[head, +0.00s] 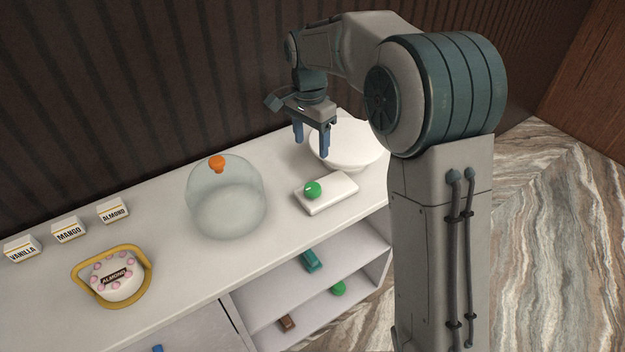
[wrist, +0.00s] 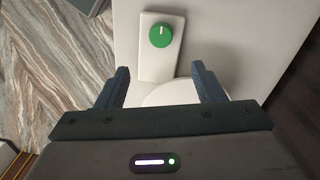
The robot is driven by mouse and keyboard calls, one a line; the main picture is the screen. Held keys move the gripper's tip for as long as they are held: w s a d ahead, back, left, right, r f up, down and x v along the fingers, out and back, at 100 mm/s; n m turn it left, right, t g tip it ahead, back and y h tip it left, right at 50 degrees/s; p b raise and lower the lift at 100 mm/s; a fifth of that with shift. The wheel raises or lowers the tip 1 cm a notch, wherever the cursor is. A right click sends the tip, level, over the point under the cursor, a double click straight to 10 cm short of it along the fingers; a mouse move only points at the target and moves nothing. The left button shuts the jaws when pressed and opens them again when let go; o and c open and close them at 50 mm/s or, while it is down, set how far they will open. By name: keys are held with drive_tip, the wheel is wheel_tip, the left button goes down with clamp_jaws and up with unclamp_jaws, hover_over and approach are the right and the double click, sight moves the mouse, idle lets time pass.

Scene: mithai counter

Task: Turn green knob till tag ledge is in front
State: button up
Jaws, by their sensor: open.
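The green knob (head: 313,189) sits on a white rectangular block on the counter, and it shows in the wrist view (wrist: 161,35) with a pale mark on its top. A white round stand (head: 350,150) is behind the block, partly hidden by my gripper and arm. Its edge also shows in the wrist view (wrist: 180,93) between my fingers. I cannot make out a tag ledge in either view. My gripper (head: 312,147) is open and empty, above the counter near the round stand and apart from the knob.
A clear dome with an orange handle (head: 217,163) stands left of the knob block. An almond cake (head: 117,276) with a yellow hoop and labelled boxes (head: 68,230) are farther left. Small items lie on the shelves below, including a teal block (head: 311,260).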

sight(312, 186)
wheel_tip(312, 186, down, 14)
drive_tip(key=shift+s+d+r+p, duration=0.1)
drive_tip(key=shift+p, duration=0.5)
drive_tip(key=c, duration=1)
